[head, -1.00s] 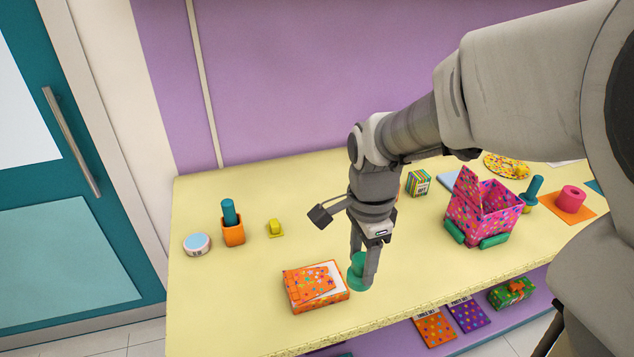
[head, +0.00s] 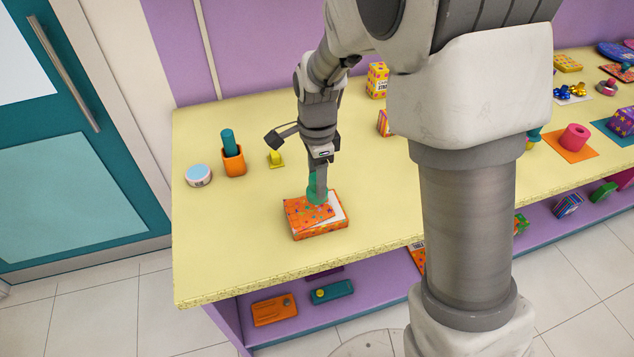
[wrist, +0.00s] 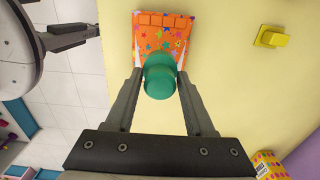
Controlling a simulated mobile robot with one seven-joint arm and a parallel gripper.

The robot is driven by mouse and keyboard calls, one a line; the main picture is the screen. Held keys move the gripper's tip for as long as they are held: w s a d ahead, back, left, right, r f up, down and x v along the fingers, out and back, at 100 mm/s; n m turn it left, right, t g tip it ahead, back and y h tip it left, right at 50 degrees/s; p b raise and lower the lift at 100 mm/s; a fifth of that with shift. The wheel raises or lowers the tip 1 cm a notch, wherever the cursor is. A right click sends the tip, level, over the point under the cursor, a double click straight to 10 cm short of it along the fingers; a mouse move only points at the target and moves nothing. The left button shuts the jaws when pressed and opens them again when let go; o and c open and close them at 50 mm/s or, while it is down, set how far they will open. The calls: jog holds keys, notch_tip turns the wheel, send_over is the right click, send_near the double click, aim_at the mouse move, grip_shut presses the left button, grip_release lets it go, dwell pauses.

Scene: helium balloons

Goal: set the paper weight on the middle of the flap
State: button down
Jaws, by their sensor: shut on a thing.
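The green round paper weight (head: 316,197) is between the fingers of my gripper (head: 318,180), which is shut on it. It is over the back part of the orange, star-patterned box (head: 322,231) in the head view. I cannot tell whether it touches the top. The orange flap (head: 300,212) lies across the box top, with white showing beside it. In the wrist view the paper weight (wrist: 158,80) sits between both fingertips and covers the near part of the flap (wrist: 160,42); the flap's far part shows beyond it.
An orange cup with a teal cylinder (head: 233,158), a round tin (head: 198,175) and a yellow block (head: 275,158) stand left on the yellow table (head: 235,255). Table space around the box is clear. My arm hides much of the table's right side.

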jog(key=shift+f, duration=1.85)
jog(key=shift+f, duration=0.2)
jog(key=shift+c, duration=1.3)
grip_release()
jog(key=shift+r, duration=0.15)
